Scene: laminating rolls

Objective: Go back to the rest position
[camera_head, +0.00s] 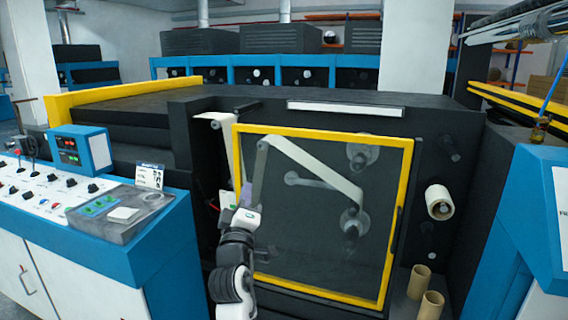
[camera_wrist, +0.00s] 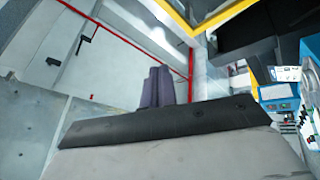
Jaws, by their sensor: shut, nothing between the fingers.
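My gripper (camera_head: 246,190) is in front of the left edge of the yellow-framed clear door (camera_head: 320,133) in the head view. My arm rises to it from the bottom of the picture. In the wrist view, the purple-grey fingers of my gripper (camera_wrist: 157,84) are together with nothing between them. They stand clear in front of a grey wall and floor. Pale film (camera_head: 310,170) and rollers show through the door panel. I cannot tell whether the gripper touches the door frame.
A blue and white control console (camera_head: 100,215) stands close on the left. Cardboard tubes (camera_head: 427,300) stand low on the right, and a pale roll (camera_head: 439,202) sits on the machine face. A blue cabinet (camera_head: 535,210) is at the far right. Red pipes (camera_wrist: 125,38) run along the wall.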

